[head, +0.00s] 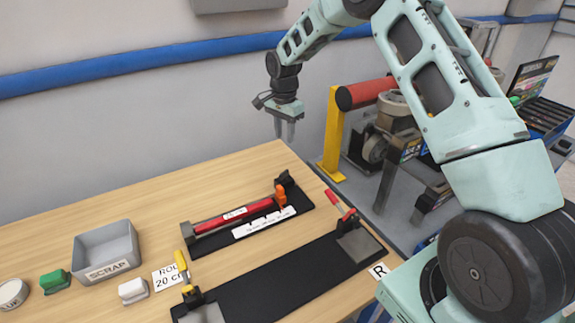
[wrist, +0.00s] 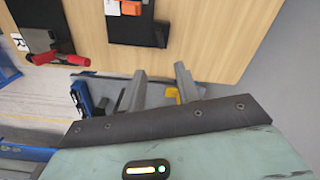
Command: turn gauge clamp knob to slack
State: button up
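The gauge (head: 205,243) is a black base with a red bar and a white strip, lying on the wooden table. An orange upright part (head: 280,195), which looks like its clamp knob, stands near its right end. The same orange part (wrist: 131,7) shows at the top edge of the wrist view. Whether the knob is tight or slack cannot be told. My gripper (head: 284,135) hangs above and beyond the table's far right edge, away from the gauge. In the wrist view my gripper's fingers (wrist: 160,72) are apart with nothing between them.
A black board (head: 270,290) with a red-handled clamp (head: 340,205) and a yellow-handled clamp (head: 183,268) lies in front of the gauge. A grey scrap bin (head: 105,250), green block (head: 55,281) and white block (head: 133,291) stand left. A yellow post (head: 333,135) stands beyond the table.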

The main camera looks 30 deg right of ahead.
aim_at(284, 172)
notch_tip(284, 172, down, 15)
jog(key=p, duration=0.5)
jog(key=shift+a+r, duration=0.15)
jog(key=shift+r, duration=0.05)
grip_shut()
